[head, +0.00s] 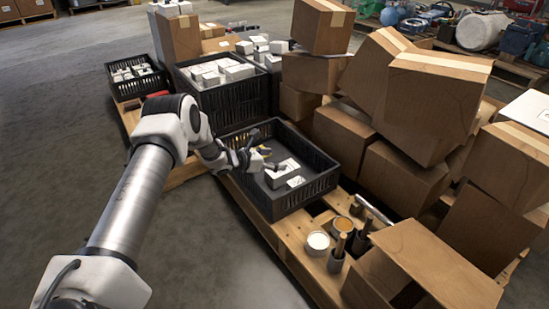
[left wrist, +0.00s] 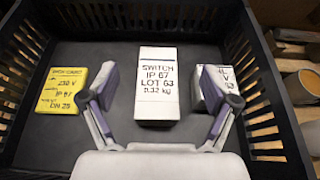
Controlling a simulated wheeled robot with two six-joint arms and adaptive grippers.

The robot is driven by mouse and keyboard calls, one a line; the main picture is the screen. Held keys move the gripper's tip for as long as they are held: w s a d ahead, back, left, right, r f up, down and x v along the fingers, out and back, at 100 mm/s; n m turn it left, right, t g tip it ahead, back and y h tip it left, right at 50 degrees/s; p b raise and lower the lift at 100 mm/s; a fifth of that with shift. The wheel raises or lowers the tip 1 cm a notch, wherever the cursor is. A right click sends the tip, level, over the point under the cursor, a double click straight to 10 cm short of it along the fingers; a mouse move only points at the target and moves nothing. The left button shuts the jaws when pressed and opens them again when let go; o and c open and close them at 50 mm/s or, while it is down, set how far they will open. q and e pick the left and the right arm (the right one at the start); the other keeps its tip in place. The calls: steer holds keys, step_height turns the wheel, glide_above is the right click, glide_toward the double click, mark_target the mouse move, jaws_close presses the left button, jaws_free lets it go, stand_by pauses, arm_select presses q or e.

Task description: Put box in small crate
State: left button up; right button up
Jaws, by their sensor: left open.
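My left gripper (head: 266,160) is open and reaches down into a black slatted crate (head: 308,194) at the front of the pallet. In the left wrist view the open fingers (left wrist: 158,88) stand on either side of a white box (left wrist: 157,72) marked SWITCH IP 67 LOT 63, with gaps between. A yellow box (left wrist: 62,90) lies to the left and another white box (left wrist: 221,88), partly hidden by a finger, to the right. All three rest on the crate's dark floor. A small black crate (head: 138,87) with white boxes stands at the far left. My right gripper is not in view.
A deeper black crate (head: 232,105) full of white boxes stands behind the front crate. Stacked cardboard boxes (head: 432,100) rise close on the right. Small cans (head: 317,242) stand on the pallet in front. The grey floor at left is clear.

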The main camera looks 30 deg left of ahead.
arm_select(q)
steer(key=p+v, duration=0.7)
steer(key=v, duration=0.5)
steer(key=shift+r, duration=0.25)
